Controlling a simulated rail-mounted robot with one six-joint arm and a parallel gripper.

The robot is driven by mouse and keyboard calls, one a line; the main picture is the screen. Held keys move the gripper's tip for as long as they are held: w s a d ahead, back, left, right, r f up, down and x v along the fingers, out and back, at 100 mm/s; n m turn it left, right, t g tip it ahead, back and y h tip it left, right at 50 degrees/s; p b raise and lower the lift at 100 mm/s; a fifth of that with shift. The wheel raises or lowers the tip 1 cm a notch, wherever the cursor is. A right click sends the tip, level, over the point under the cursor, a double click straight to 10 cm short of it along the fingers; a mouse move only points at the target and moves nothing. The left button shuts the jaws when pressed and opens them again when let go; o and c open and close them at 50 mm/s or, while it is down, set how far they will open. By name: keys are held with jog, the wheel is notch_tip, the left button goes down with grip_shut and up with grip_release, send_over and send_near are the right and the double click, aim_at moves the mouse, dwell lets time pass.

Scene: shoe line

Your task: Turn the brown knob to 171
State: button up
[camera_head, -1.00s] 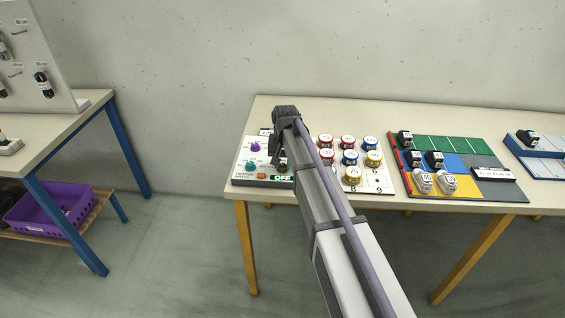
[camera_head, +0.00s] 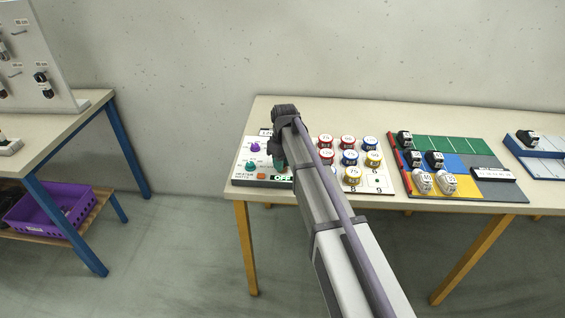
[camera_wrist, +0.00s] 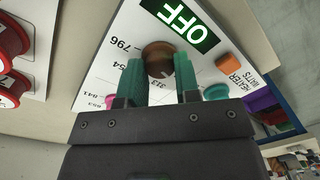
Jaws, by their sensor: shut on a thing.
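The brown knob (camera_wrist: 158,58) sits on the white heater panel (camera_wrist: 112,72) in the wrist view, below the green OFF display (camera_wrist: 180,26). Printed numbers such as 796 and 313 stand around it; I cannot read a 171. The teal fingertips of my gripper (camera_wrist: 158,74) lie on both sides of the knob, shut on it. In the head view the panel (camera_head: 240,172) is at the left end of the table, with my gripper (camera_head: 279,158) over its right part. The brown knob is hidden there by my arm.
An orange button (camera_wrist: 229,63) and a teal knob (camera_wrist: 216,91) are close to the fingers. A purple knob (camera_head: 256,147) is on the panel. Right of it, several labelled round jars (camera_head: 349,157) stand close by. A coloured board (camera_head: 452,143) lies further right.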

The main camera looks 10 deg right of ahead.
jog(key=shift+n, duration=0.5)
jog(key=o, duration=0.9)
jog(key=shift+o, duration=0.2)
notch_tip(320, 180, up, 11)
jog(key=p, duration=1)
jog(key=shift+w+d+p, duration=0.15)
jog(key=shift+d+p, duration=0.05)
jog(key=shift+p, duration=0.2)
jog(key=shift+f, duration=0.1)
jog(key=s+d+m, duration=0.2)
jog(key=s+m, duration=0.5)
jog(key=s, duration=2)
jog(key=shift+s+d+m, duration=0.15)
jog(key=shift+s+m, duration=0.05)
jog(key=shift+m, duration=0.2)
